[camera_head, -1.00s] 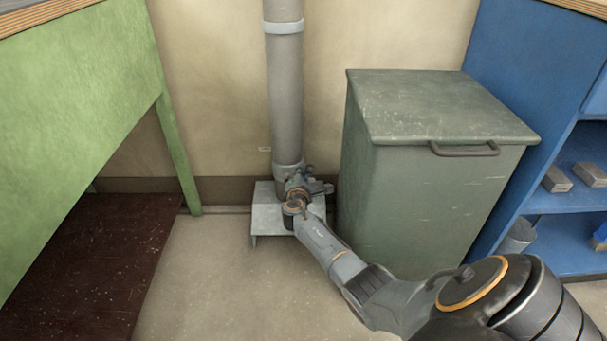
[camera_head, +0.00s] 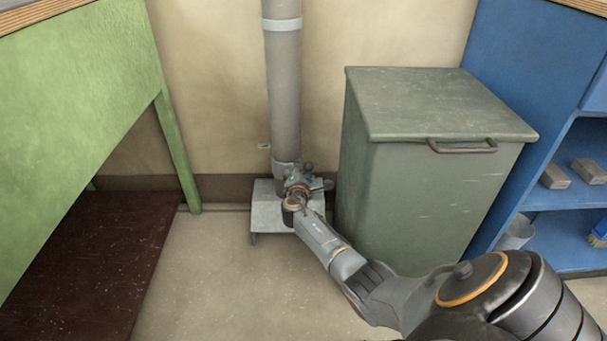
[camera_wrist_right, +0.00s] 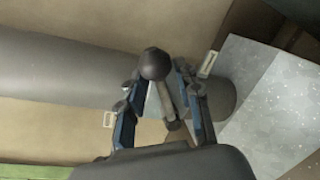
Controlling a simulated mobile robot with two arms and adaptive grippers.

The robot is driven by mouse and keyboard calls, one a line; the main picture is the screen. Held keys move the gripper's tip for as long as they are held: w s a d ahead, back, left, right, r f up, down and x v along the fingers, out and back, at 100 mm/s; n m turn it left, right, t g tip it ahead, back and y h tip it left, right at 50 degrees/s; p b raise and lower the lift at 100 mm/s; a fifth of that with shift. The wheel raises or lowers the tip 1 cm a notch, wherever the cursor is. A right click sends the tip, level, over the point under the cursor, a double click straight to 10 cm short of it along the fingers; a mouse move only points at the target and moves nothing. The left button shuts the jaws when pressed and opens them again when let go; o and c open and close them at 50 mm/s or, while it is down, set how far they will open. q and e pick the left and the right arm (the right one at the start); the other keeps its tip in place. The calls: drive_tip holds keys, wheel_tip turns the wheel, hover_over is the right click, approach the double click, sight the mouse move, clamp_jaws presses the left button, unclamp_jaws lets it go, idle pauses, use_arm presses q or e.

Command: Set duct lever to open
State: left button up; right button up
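The grey duct (camera_head: 284,90) runs down the wall to a low pale metal stand on the floor. In the right wrist view the duct (camera_wrist_right: 60,70) lies sideways. The duct lever (camera_wrist_right: 155,64) has a dark round knob and a light rod, seen between my right fingers. My right gripper (camera_head: 300,178) is at the duct's foot, where it hides the lever in the head view. In the right wrist view my right gripper (camera_wrist_right: 156,80) is open, its blue-padded fingers on either side of the lever. Contact cannot be told. My left gripper is not in view.
The pale stand (camera_head: 268,212) sits under the duct. A grey-green bin (camera_head: 430,190) stands close on the right, beside a blue shelf unit (camera_head: 520,70). A green bench (camera_head: 80,120) is on the left. The floor (camera_head: 230,290) in front is clear. Small pale plates (camera_wrist_right: 207,65) show near the lever.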

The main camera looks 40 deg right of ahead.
drive_tip(key=shift+s+a, duration=0.35)
drive_tip(key=shift+a, duration=0.15)
drive_tip(key=v, duration=1)
drive_tip(key=shift+s, duration=0.4)
drive_tip(key=shift+a+r, duration=0.1)
drive_tip(key=shift+a, duration=0.05)
